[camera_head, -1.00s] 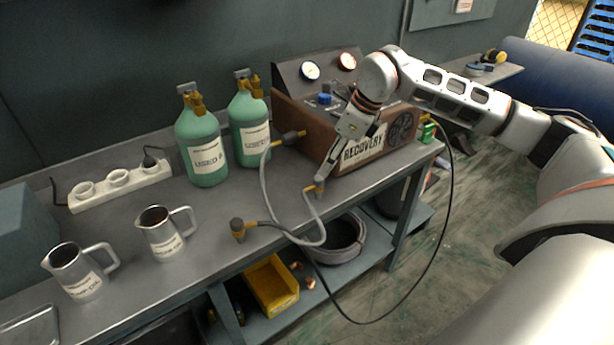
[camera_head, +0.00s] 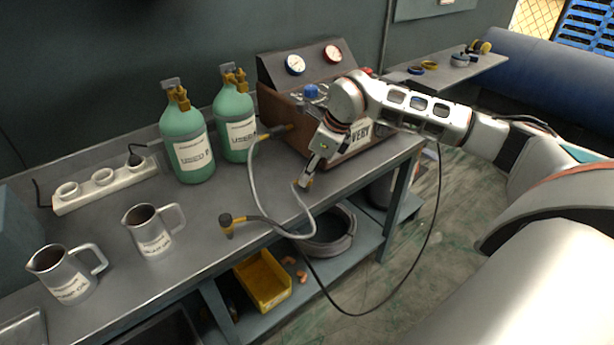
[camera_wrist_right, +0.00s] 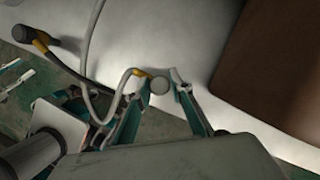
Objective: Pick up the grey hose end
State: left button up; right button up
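The grey hose (camera_head: 252,175) loops from a brass-and-dark fitting on the brown recovery machine (camera_head: 284,110) along the bench front. Its free end (camera_head: 306,183) stands near the bench edge, in front of the machine. My right gripper (camera_head: 309,176) reaches down over this end. In the right wrist view the round grey cap of the hose end (camera_wrist_right: 159,85) sits between the two fingertips of my right gripper (camera_wrist_right: 160,78), a brass piece beside it. The fingers look open, with a narrow gap at the sides; contact is not clear. My left gripper is not in view.
A second, dark-capped hose end (camera_head: 228,226) on a black hose lies to the left, also in the right wrist view (camera_wrist_right: 25,36). Two green cylinders (camera_head: 188,145), metal jugs (camera_head: 152,232) and a power strip (camera_head: 105,183) stand farther left. A yellow bin (camera_head: 263,280) is on the lower shelf.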

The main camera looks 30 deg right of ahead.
grip_shut()
jog(key=shift+r, duration=0.1)
